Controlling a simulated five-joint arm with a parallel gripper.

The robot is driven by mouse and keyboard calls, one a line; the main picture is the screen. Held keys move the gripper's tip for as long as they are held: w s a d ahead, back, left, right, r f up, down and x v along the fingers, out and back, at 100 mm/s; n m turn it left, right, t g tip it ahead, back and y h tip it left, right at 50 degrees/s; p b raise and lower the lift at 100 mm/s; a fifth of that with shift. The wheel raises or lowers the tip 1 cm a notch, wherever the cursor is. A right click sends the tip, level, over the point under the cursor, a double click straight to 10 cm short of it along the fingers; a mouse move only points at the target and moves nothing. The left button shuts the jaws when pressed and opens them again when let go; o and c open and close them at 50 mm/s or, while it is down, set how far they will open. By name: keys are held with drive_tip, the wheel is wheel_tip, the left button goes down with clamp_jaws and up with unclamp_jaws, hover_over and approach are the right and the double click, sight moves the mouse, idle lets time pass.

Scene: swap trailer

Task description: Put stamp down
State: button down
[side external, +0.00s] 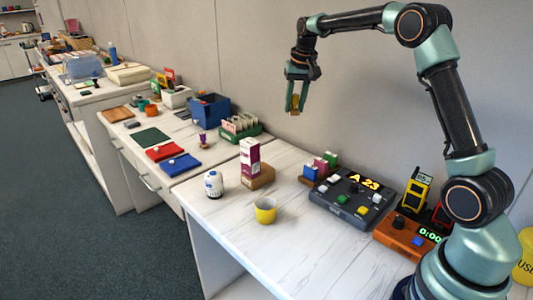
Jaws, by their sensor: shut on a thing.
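My gripper (296,108) hangs high above the white counter, in front of the wall, with its fingers pointing down. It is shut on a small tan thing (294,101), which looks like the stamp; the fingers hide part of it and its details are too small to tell. A red pad (164,152) and a blue pad (181,165) lie flat on the counter section at the left. A small purple, stamp-like piece (202,139) stands to the right of them.
A green mat (151,137) lies behind the red pad. A blue bin (209,110) and a green card tray (240,128) stand near the wall. A white jar (213,184), a tall box (250,157), a yellow cup (265,211) and a dark console (352,198) occupy the near counter. Its front is clear.

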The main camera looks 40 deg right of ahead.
drive_tip(key=s+a+r+n, duration=0.1)
drive_tip(key=s+a+n, duration=0.1)
drive_tip(key=s+a, duration=0.6)
drive_tip(key=n, duration=0.2)
hover_over(314, 230)
drive_tip(key=s+x, duration=0.1)
drive_tip(key=x, duration=0.3)
drive_tip(key=shift+y, duration=0.3)
drive_tip(key=s+x, duration=0.1)
drive_tip(key=x, duration=0.5)
drive_tip(key=s+x, duration=0.2)
drive_tip(key=x, duration=0.4)
drive_tip(key=s+f+x, duration=0.1)
drive_tip(key=x, duration=0.5)
drive_tip(key=shift+s+a+f, duration=0.15)
drive_tip(key=shift+a+f, duration=0.2)
drive_tip(key=shift+a, duration=0.05)
drive_tip(key=shift+f, duration=0.1)
drive_tip(key=c, duration=0.9)
unclamp_jaws()
drive_tip(key=shift+c, duration=0.2)
drive_tip(key=o, duration=0.4)
drive_tip(key=shift+c, duration=0.2)
